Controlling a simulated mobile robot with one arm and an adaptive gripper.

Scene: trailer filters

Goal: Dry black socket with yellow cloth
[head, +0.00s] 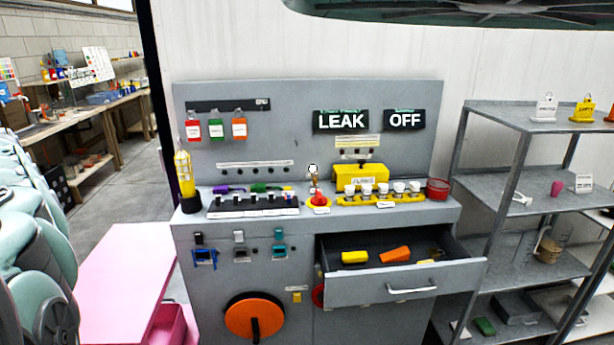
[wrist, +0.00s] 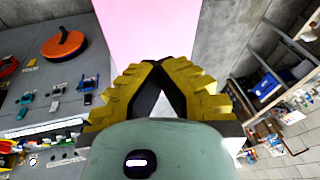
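A small black socket (head: 198,238) sits at the left of a row on the grey cabinet's front, above a blue fitting (head: 204,258). The black socket also shows in the wrist view (wrist: 88,99). A yellow piece (head: 354,257) lies in the open drawer (head: 400,283) beside an orange piece (head: 395,254); I cannot tell whether the yellow piece is the cloth. My gripper (wrist: 158,64) shows in the wrist view with its yellow fingers converging and their tips together, nothing seen between them. It is apart from the socket and is not visible in the head view.
The drawer juts out at the cabinet's right. A pink table (head: 125,270) stands left of the cabinet, a grey shelf rack (head: 540,205) to the right. An orange round handle (head: 254,317) sits low on the front. Bottles and fittings crowd the cabinet top.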

